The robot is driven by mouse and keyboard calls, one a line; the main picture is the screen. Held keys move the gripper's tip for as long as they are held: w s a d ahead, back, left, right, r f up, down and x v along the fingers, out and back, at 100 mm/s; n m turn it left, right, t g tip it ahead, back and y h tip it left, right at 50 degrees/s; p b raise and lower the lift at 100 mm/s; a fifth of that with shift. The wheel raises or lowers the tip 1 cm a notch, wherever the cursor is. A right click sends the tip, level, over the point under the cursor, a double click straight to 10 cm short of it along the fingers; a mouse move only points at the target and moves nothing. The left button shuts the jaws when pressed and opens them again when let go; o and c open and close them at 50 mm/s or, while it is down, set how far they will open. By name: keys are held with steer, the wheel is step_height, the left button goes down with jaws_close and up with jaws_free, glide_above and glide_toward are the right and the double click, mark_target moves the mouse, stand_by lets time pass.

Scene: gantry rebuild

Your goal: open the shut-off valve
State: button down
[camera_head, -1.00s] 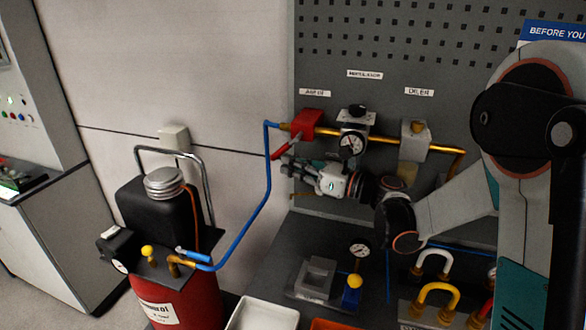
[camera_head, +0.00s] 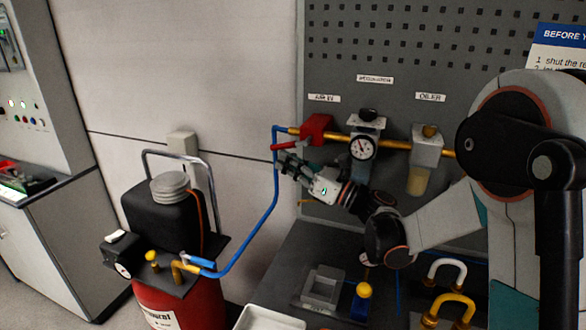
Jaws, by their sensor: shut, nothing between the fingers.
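The shut-off valve is a red block (camera_head: 317,127) on the brass pipe under the left label, "AIR IN". Its red lever (camera_head: 283,146) points left, nearly level, just below the blue hose's top end. My gripper (camera_head: 284,158) is shut and empty. Its fingers point up and left, just below the lever; I cannot tell whether they touch it. The blue hose (camera_head: 269,200) runs from the pipe down to the red compressor (camera_head: 180,300) and passes close to the fingertips.
A pressure gauge (camera_head: 363,148) on the regulator and an oiler (camera_head: 428,145) sit on the pipe to the right. Below are a grey fixture (camera_head: 322,288), a yellow-knobbed blue part (camera_head: 362,300) and a white tray (camera_head: 268,320). My arm covers the right side.

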steer(key=shift+w+a+r, duration=0.15)
steer(key=shift+a+r, duration=0.35)
steer(key=shift+r, duration=0.05)
steer(key=shift+a, duration=0.1)
stand_by(0.5)
